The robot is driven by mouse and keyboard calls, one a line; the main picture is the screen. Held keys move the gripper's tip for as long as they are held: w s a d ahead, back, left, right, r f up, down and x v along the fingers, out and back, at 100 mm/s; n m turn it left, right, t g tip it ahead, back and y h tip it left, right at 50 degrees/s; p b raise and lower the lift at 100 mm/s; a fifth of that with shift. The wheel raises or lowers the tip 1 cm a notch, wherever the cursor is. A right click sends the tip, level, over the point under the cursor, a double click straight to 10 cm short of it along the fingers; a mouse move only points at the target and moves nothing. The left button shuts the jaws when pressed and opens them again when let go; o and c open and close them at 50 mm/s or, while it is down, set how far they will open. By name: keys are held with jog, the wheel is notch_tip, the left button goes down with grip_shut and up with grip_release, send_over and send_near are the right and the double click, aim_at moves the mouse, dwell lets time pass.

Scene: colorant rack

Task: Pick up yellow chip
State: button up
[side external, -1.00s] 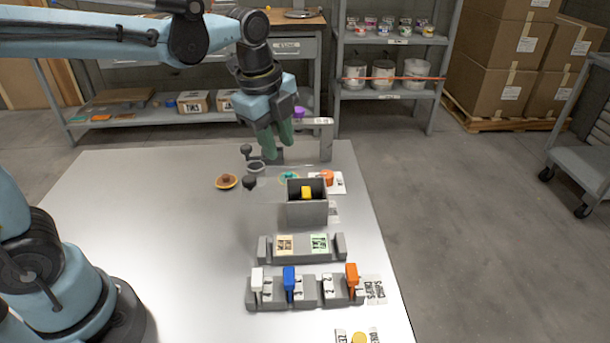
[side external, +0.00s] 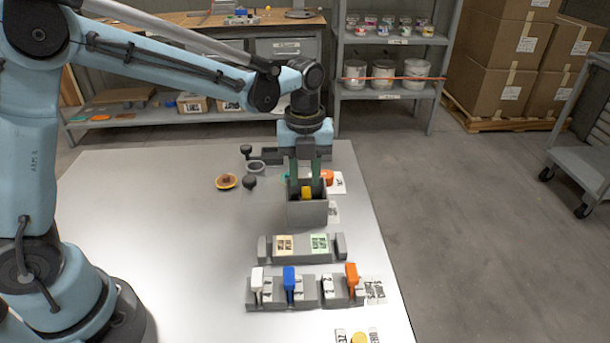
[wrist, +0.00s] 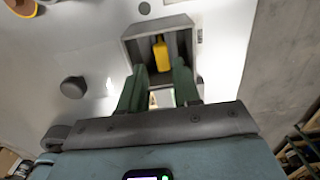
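The yellow chip (side external: 306,193) is a small upright block inside an open-topped grey box (side external: 307,214) on the table. In the wrist view the yellow chip (wrist: 161,55) stands inside the box (wrist: 143,29), just beyond my fingertips. My gripper (side external: 305,177) points down at the box, with its green fingers spread to either side of the chip. In the wrist view my gripper (wrist: 159,72) is open, with an empty gap between the fingers. Exact fingertip depth in the box is hard to tell.
A grey rack (side external: 302,247) with two labels stands in front of the box. A yellow disc (side external: 359,338) lies at the front edge, and an orange bowl (side external: 227,181) at left. The table's left side is clear.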

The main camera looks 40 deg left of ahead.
aim_at(306, 191)
jog(key=shift+w+d+f, duration=0.1)
jog(key=shift+f, duration=2.7)
grip_shut()
